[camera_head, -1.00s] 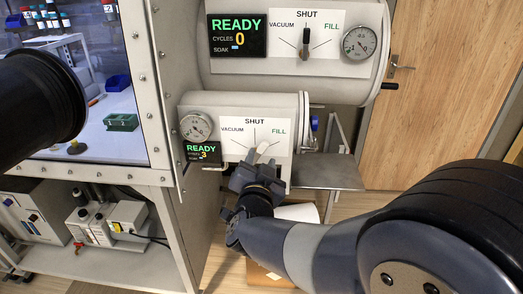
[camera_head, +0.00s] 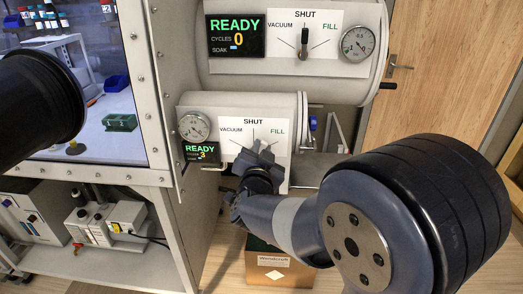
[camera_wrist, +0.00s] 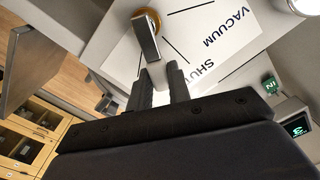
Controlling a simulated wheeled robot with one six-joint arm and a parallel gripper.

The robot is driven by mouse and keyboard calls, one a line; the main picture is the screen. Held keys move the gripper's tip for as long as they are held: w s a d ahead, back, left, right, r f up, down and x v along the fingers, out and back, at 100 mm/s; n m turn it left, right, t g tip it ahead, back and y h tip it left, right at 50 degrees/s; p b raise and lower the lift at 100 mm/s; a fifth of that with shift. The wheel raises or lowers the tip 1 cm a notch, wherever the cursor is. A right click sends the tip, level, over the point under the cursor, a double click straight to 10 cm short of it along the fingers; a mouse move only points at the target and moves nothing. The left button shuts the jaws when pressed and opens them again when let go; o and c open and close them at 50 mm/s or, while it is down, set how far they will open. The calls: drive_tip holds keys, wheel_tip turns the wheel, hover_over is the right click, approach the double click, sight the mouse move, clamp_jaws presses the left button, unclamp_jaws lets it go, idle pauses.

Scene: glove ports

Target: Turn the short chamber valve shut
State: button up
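The short chamber valve is on the white dial panel (camera_head: 236,140) of the lower chamber, marked VACUUM, SHUT and FILL. In the wrist view its grey lever (camera_wrist: 146,38) sticks out from a brass-coloured hub (camera_wrist: 153,18). It points away from VACUUM and past the SHUT line, to the FILL side. My gripper (camera_head: 260,157) is in front of the panel and hides part of the lever in the head view. In the wrist view my gripper (camera_wrist: 160,72) has its fingers apart, with the lever's end at the fingertips. I cannot tell whether they touch it.
The upper chamber has its own valve lever (camera_head: 304,42) upright at SHUT, and a gauge (camera_head: 357,42). The lower gauge (camera_head: 194,127) and READY display (camera_head: 202,152) are left of the dial. A grey shelf (camera_head: 312,167) juts out at right. A cardboard box (camera_head: 278,268) stands below.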

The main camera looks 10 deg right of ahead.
clamp_jaws()
drive_tip(key=shift+a+r, duration=0.1)
drive_tip(key=shift+w+a+r+n+p, duration=0.15)
drive_tip(key=shift+a+n+p, duration=0.1)
drive_tip(key=shift+n+p, duration=0.4)
drive_tip(key=shift+w+a+r+n+p, duration=0.1)
drive_tip(key=shift+a+n+p, duration=0.1)
drive_tip(key=shift+n+p, duration=0.4)
drive_tip(key=shift+w+a+n+p, duration=0.1)
drive_tip(key=shift+a+n+p, duration=0.25)
drive_tip(key=shift+n, duration=0.5)
drive_tip(key=shift+w+a+n+p, duration=0.1)
drive_tip(key=shift+a+n+p, duration=0.25)
drive_tip(key=shift+n, duration=0.45)
drive_tip(key=o, duration=0.6)
unclamp_jaws()
drive_tip(key=shift+c, duration=0.2)
drive_tip(key=shift+s, duration=0.15)
